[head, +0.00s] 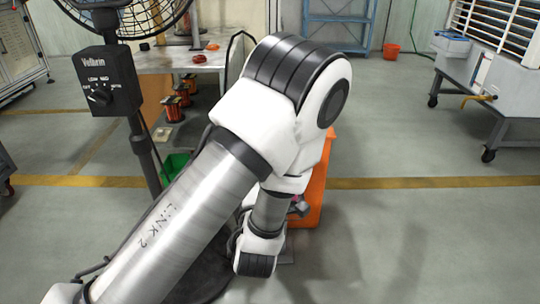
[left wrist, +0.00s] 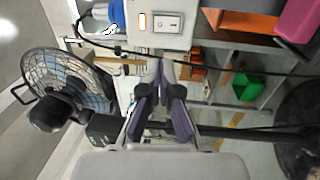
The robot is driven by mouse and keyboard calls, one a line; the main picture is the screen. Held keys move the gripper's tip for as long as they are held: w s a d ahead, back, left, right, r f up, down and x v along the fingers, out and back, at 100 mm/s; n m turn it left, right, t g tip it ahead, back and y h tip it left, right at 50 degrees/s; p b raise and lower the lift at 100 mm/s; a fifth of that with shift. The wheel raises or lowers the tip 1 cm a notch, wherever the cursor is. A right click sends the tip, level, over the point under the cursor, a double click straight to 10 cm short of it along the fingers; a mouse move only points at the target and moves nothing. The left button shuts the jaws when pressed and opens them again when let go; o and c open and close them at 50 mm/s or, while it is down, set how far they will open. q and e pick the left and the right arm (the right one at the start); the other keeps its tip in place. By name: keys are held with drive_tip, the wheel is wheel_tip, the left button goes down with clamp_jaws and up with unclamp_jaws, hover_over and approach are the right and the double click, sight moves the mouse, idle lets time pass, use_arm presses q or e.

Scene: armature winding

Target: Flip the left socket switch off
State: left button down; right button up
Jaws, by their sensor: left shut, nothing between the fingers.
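In the left wrist view, a white socket box (left wrist: 158,34) with a rocker switch (left wrist: 167,22) and a small orange-lit element (left wrist: 142,20) shows at the top. I cannot tell which way the rocker is tipped, or whether this is the left socket. My left gripper (left wrist: 160,70) points toward the box, its purple-padded fingers shut and empty. The fingertips appear just below the switch in the picture; I cannot tell the gap to the box. In the head view my left arm covers the middle, and the socket cannot be made out. My right gripper is in neither view.
A fan with a control box (head: 107,82) stands at left in the head view. Behind it is a workbench (head: 160,60) with copper-coloured coils (head: 174,108) on its lower shelf. A green bin (head: 174,167) and an orange container (head: 318,185) stand nearby.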

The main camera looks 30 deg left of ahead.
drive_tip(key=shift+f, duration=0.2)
use_arm(q)
drive_tip(key=shift+w, duration=0.1)
drive_tip(key=b+x, duration=0.2)
drive_tip(key=x, duration=1.2)
drive_tip(key=shift+b, duration=0.4)
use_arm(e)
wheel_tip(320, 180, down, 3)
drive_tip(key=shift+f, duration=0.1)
